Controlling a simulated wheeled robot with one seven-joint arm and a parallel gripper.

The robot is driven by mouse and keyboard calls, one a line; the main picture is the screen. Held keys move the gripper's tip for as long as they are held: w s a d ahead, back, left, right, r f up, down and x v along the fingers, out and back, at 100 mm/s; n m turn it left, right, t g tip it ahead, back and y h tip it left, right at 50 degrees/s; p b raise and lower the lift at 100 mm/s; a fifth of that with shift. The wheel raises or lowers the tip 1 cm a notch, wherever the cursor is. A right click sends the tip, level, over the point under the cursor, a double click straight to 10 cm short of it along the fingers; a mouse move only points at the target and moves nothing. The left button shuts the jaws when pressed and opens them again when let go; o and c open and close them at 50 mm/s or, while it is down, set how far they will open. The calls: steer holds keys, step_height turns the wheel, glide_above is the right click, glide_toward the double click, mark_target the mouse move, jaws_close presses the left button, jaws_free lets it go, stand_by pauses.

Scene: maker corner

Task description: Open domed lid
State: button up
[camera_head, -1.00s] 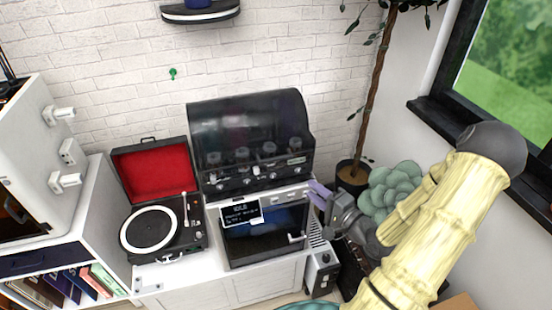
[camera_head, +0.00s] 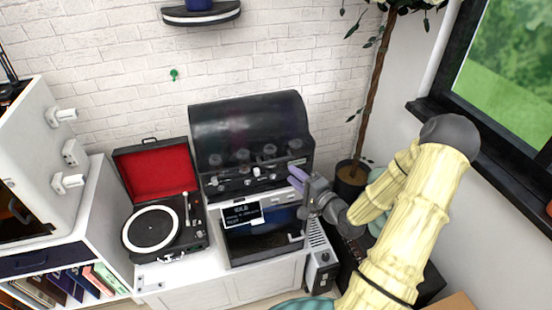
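The dark, glossy domed lid (camera_head: 250,122) tops a black appliance with several knobs (camera_head: 246,183) along its front, at the back of the white cabinet. I cannot tell whether the lid is fully down. My gripper (camera_head: 294,181), with purple fingertips, is at the appliance's front right corner, near its lower edge. From this view I cannot tell whether it touches the appliance, or how far apart its fingers are.
A record player (camera_head: 152,228) with its red-lined cover open stands to the left. Below the appliance is a dark glass-fronted oven (camera_head: 265,238) with a small display sign (camera_head: 243,213). A potted plant (camera_head: 350,182) stands behind my arm, near the window.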

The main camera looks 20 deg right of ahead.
mark_target(276, 160)
steer(key=p+x, duration=0.2)
steer(key=x, duration=0.7)
steer(key=shift+w, duration=0.1)
jaws_close()
